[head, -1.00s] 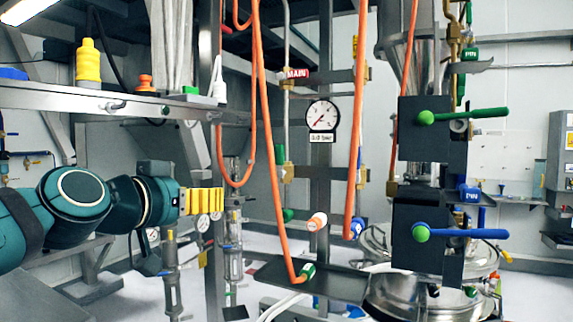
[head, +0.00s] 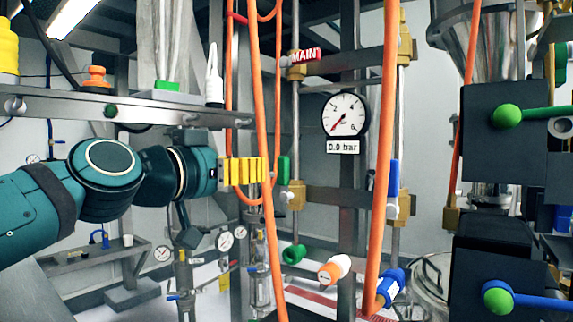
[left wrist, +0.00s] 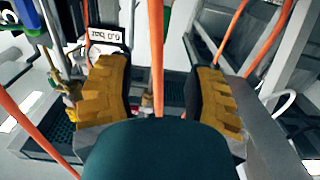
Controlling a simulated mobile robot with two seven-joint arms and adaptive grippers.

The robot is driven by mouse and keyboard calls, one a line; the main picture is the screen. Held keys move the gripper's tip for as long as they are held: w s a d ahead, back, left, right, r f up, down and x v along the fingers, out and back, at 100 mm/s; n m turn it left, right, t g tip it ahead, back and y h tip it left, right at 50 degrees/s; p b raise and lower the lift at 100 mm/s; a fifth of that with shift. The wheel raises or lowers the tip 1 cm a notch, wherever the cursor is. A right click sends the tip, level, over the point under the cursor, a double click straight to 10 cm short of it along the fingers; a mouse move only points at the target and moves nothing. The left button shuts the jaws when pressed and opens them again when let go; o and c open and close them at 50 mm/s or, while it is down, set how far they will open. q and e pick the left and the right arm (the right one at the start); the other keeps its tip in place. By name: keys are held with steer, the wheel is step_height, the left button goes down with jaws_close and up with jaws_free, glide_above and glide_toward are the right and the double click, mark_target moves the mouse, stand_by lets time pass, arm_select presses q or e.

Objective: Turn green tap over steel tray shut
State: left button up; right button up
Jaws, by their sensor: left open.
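A green tap handle (head: 284,168) stands upright on a brass-fitted pipe below the red MAIN valve (head: 306,55). I cannot make out the green tap in the left wrist view. My left gripper (head: 240,171) has yellow ribbed fingers and comes in from the left, just left of the green handle in the head view. I cannot tell the depth between them. In the left wrist view, the gripper (left wrist: 160,82) is open, its fingers apart, with an orange hose (left wrist: 157,50) showing between them. The steel tray is not clearly seen now. My right gripper is not in view.
Orange hoses (head: 268,220) hang near my left gripper. A blue tap handle (head: 394,178) is on the pipe to the right, past the gauge (head: 344,115). Green (head: 294,254), orange (head: 334,272) and blue (head: 390,285) hose ends sit below. A shelf (head: 150,107) runs above my left arm.

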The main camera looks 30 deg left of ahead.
mark_target(281, 164)
arm_select(q)
steer(key=w, duration=0.7)
steer(key=w+d, duration=0.1)
steer(key=w, duration=0.3)
steer(key=shift+w+p, duration=0.3)
steer(key=shift+s, duration=0.1)
jaws_close()
